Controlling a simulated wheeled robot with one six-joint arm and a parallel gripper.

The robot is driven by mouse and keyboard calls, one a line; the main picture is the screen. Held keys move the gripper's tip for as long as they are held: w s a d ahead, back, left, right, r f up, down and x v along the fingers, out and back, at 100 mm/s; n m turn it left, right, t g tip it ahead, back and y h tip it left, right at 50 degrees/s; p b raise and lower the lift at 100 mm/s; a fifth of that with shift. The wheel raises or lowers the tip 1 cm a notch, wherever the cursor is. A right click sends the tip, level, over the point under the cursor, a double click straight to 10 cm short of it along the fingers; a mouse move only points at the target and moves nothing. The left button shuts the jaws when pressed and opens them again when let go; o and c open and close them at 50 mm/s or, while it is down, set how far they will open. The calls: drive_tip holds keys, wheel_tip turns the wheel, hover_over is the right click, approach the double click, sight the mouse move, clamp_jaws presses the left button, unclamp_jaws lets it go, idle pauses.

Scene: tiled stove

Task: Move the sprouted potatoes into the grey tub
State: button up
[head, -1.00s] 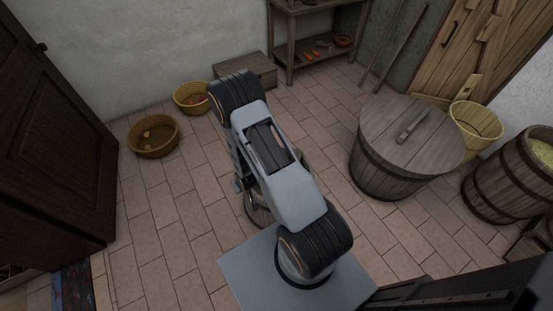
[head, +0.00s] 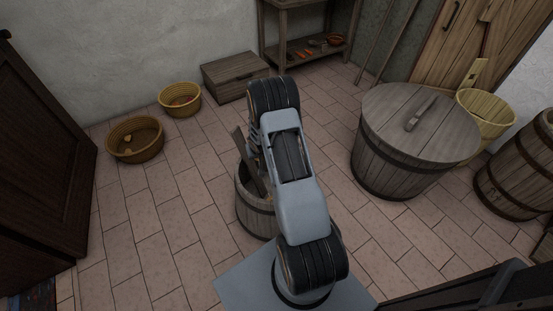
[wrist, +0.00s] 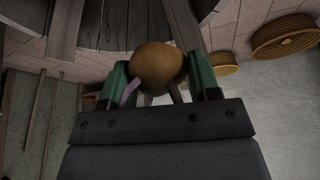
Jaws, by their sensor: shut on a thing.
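My gripper (wrist: 159,78) is shut on a brown, round sprouted potato (wrist: 157,62); a pale purple sprout sticks out beside the left finger. In the head view my own arm hides the gripper and the potato. A grey wooden tub (head: 256,218) with a dark hoop stands on the floor just left of my arm, partly hidden by it. Dark grey staves show close beyond the potato in the wrist view; I cannot tell whether the potato is over the tub's opening. A wicker basket (head: 118,153) at the left holds some potatoes (head: 128,138).
A second wicker basket (head: 180,110) with reddish things stands by the wall, beside a wooden chest (head: 234,86). A large lidded barrel (head: 398,165) stands to the right. A dark cabinet (head: 40,170) is at the left. Tiled floor is clear between the baskets and the tub.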

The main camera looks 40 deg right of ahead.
drive_tip(key=s+d+f+m+b, duration=0.1)
drive_tip(key=s+d+f+b, duration=0.1)
drive_tip(key=d+f+b, duration=0.4)
wheel_tip(320, 180, down, 5)
drive_tip(key=shift+s+d+r+m+h, duration=0.15)
drive_tip(key=shift+d+m+h, duration=0.15)
drive_tip(key=shift+d, duration=0.6)
drive_tip(key=o, duration=1)
drive_tip(key=shift+o, duration=0.2)
drive_tip(key=p+v, duration=0.4)
drive_tip(key=v, duration=1)
drive_tip(key=shift+d, duration=0.1)
